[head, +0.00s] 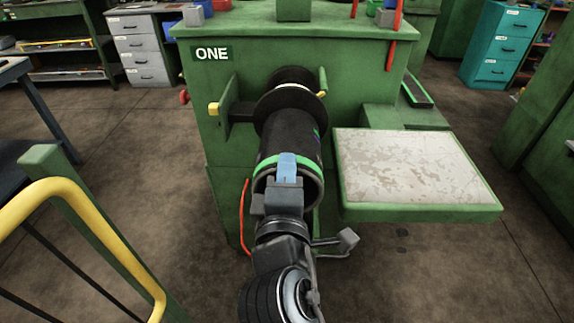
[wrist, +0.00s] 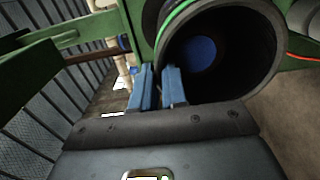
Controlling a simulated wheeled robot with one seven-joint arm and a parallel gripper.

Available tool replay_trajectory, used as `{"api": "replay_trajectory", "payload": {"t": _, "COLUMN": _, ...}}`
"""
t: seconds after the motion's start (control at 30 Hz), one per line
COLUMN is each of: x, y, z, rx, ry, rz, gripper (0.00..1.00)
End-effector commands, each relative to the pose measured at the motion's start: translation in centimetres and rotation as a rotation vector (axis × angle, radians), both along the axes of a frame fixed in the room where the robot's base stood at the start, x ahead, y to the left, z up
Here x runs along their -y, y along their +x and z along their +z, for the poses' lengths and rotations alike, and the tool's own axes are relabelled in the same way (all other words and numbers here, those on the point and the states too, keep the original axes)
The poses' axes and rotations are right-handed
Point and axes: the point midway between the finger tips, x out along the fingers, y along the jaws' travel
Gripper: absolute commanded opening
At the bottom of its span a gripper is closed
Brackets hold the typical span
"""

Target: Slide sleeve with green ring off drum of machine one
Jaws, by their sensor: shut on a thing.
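The black sleeve with the green ring (head: 290,138) points toward me from the front of machine one (head: 225,110). Its green ring is close to its near, open end. My gripper (head: 287,162) is shut on the wall at this open end. In the wrist view my gripper's blue fingers (wrist: 160,78) straddle the rim, one outside and one inside the hollow sleeve (wrist: 242,50). A blue round face (wrist: 201,54) shows deep inside the sleeve. The drum is mostly hidden; I cannot tell how far the sleeve covers it. A dark round flange (head: 316,104) surrounds the sleeve's far end.
A green-edged table with a worn top (head: 415,172) stands close at the right. A yellow handrail (head: 105,235) is at the lower left. A red cable (head: 245,215) hangs below the machine. Floor shows on both sides of my arm.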

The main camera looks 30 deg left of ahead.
Motion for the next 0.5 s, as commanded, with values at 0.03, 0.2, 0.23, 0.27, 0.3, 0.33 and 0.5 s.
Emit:
{"api": "replay_trajectory", "payload": {"t": 0.03, "x": 0.2, "y": -0.2, "z": -0.6, "rx": -0.010, "ry": -0.009, "rz": -0.003, "gripper": 0.00}}
{"api": "replay_trajectory", "payload": {"t": 0.2, "x": 0.5, "y": -0.7, "z": -0.7, "rx": -0.010, "ry": -0.009, "rz": -0.003, "gripper": 0.00}}
{"api": "replay_trajectory", "payload": {"t": 0.23, "x": 0.6, "y": -0.8, "z": -0.7, "rx": -0.010, "ry": -0.009, "rz": -0.003, "gripper": 0.00}}
{"api": "replay_trajectory", "payload": {"t": 0.27, "x": 0.6, "y": -0.8, "z": -0.7, "rx": -0.010, "ry": -0.009, "rz": -0.003, "gripper": 0.00}}
{"api": "replay_trajectory", "payload": {"t": 0.3, "x": 0.7, "y": -0.9, "z": -0.7, "rx": -0.010, "ry": -0.009, "rz": -0.003, "gripper": 0.00}}
{"api": "replay_trajectory", "payload": {"t": 0.33, "x": 0.7, "y": -1.0, "z": -0.7, "rx": -0.010, "ry": -0.009, "rz": -0.003, "gripper": 0.00}}
{"api": "replay_trajectory", "payload": {"t": 0.5, "x": 1.0, "y": -1.4, "z": -0.7, "rx": -0.010, "ry": -0.008, "rz": -0.004, "gripper": 0.00}}
